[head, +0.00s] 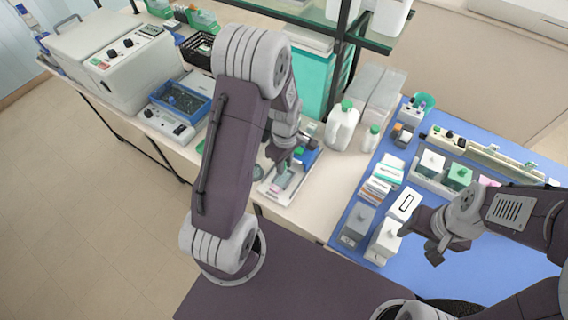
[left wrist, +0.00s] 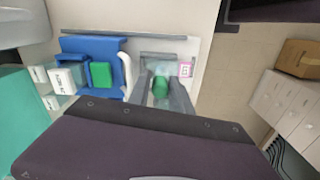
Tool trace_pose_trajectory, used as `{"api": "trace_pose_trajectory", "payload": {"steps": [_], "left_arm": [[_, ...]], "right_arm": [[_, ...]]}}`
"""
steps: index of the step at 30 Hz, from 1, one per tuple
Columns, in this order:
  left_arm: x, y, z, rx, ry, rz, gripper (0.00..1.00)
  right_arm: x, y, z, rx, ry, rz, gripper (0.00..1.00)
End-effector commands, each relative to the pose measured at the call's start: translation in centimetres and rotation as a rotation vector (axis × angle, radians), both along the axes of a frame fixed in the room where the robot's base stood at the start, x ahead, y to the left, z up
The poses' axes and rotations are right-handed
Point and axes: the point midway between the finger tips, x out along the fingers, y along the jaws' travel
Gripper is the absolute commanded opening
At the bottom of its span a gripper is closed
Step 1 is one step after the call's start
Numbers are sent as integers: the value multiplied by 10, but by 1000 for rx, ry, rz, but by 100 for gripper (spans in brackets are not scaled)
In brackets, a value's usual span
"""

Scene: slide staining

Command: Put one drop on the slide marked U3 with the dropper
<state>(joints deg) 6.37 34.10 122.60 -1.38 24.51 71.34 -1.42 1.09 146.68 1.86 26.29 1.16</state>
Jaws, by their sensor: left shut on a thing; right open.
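My left gripper (head: 283,162) is over the white tray (head: 272,194) at the bench's front edge. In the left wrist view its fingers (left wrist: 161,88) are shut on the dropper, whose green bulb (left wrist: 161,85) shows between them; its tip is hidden. A slide with a pink-edged label (left wrist: 186,69) lies beneath, just beside the fingers; its mark is too small to read surely. In the head view a greyish slide area (head: 286,179) shows below the gripper. I cannot tell whether the dropper touches it. My right gripper (head: 436,246) is open and empty above the blue mat.
A blue holder (left wrist: 78,47) with a green block (left wrist: 101,75) stands beside the slide. White bottles (head: 341,127) stand behind the tray. A blue-trayed device (head: 182,101) stands to the left.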

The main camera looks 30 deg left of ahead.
Motion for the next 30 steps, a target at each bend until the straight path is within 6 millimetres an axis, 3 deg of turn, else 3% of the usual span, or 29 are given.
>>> {"api": "trace_pose_trajectory", "payload": {"steps": [8, 30], "left_arm": [[-1, 0, 3, -1, 2, 0, 0], [0, 0, 72, -1, 1, 0, 0]], "right_arm": [[0, 0, 3, 0, 0, 0, 54], [0, 0, 66, 0, 0, 0, 54]]}}
